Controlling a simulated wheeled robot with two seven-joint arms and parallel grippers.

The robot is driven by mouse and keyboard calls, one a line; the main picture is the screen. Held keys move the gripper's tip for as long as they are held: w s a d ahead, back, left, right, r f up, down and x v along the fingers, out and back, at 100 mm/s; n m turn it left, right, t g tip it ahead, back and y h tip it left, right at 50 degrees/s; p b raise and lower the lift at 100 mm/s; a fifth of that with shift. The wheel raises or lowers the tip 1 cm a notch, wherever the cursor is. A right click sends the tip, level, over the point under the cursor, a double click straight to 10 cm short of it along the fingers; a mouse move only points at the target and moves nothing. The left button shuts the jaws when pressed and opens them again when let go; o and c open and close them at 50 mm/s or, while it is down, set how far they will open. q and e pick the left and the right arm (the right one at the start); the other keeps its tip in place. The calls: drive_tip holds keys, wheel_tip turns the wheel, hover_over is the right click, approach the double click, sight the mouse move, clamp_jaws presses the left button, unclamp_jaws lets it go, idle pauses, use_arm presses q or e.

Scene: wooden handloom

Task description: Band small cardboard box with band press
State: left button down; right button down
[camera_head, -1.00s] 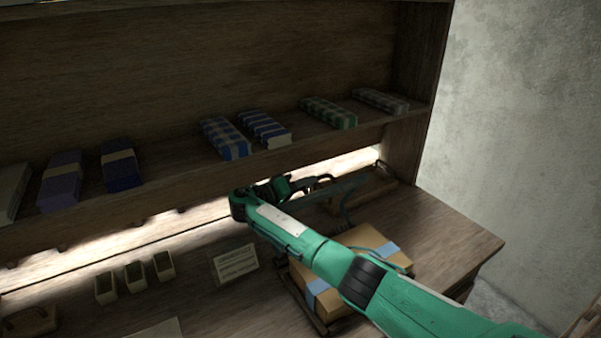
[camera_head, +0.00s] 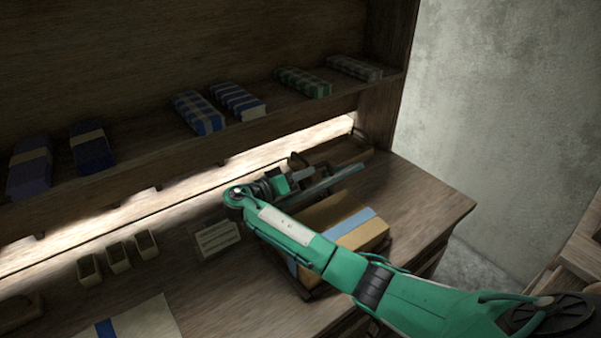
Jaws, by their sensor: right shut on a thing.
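The small cardboard box (camera_head: 372,237) is tan and lies on the bench at the right, in the band press (camera_head: 307,292), whose wooden edge shows at its lower left. A light blue band (camera_head: 357,221) runs across the box top. My right arm hides part of the box and press. My right gripper (camera_head: 298,180) is just behind the box, shut on what looks like the press lever (camera_head: 335,181), a grey-green bar. The exact grip is small and dark. My left gripper is not in view.
A shelf (camera_head: 145,135) above the bench holds several folded cloth bundles (camera_head: 197,113). A small sign (camera_head: 216,238) and three small bins (camera_head: 118,257) stand left of the press. A pale sheet with a blue stripe (camera_head: 145,322) lies in front. The bench's right end is clear.

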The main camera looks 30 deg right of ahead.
drive_tip(key=c, duration=1.5)
unclamp_jaws()
drive_tip(key=shift+o, duration=0.2)
